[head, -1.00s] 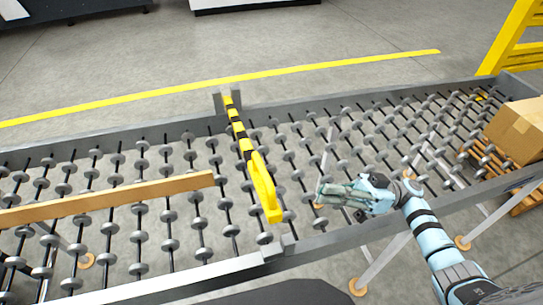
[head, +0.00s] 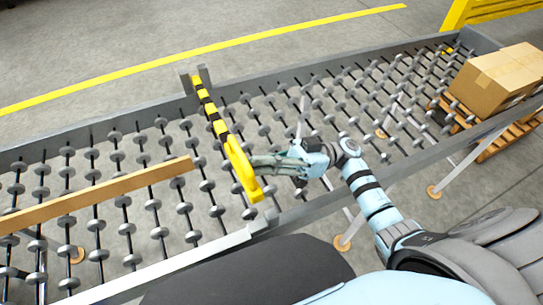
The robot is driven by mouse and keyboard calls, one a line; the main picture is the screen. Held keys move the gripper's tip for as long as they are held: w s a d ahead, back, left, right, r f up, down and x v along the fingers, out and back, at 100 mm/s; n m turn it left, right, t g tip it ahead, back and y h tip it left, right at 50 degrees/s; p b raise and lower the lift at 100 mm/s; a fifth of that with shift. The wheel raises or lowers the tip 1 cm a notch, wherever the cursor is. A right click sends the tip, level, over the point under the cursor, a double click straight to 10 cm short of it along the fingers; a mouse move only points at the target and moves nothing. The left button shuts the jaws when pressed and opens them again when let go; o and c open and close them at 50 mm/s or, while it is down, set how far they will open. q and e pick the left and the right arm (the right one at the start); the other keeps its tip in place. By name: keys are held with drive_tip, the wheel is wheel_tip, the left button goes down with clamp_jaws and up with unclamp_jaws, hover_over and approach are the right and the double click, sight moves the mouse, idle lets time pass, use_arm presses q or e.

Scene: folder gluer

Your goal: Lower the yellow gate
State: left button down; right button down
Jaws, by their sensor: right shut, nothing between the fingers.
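The yellow gate (head: 216,122) is a bar with yellow and black stripes that reaches across the roller conveyor from a bracket on its far rail. A solid yellow handle (head: 241,168) is at its near end. That end shows short of the near rail; I cannot tell how high it stands over the rollers. My right gripper (head: 256,161) is shut and empty, just right of the handle, with its fingertips pointing left at it. I cannot tell whether they touch. My left gripper is not in view.
The conveyor's near rail (head: 335,196) runs between my body and the rollers. A long wooden strip (head: 95,195) lies over the rollers at the left. A cardboard box (head: 495,80) is at the right end. The rollers between gate and box are clear.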

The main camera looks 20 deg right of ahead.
drive_tip(key=shift+s, duration=0.1)
drive_tip(key=shift+f, duration=0.1)
wheel_tip(320, 180, down, 7)
drive_tip(key=s+b, duration=0.1)
drive_tip(key=b, duration=0.3)
drive_tip(key=shift+s+r, duration=0.2)
drive_tip(key=shift+d, duration=0.1)
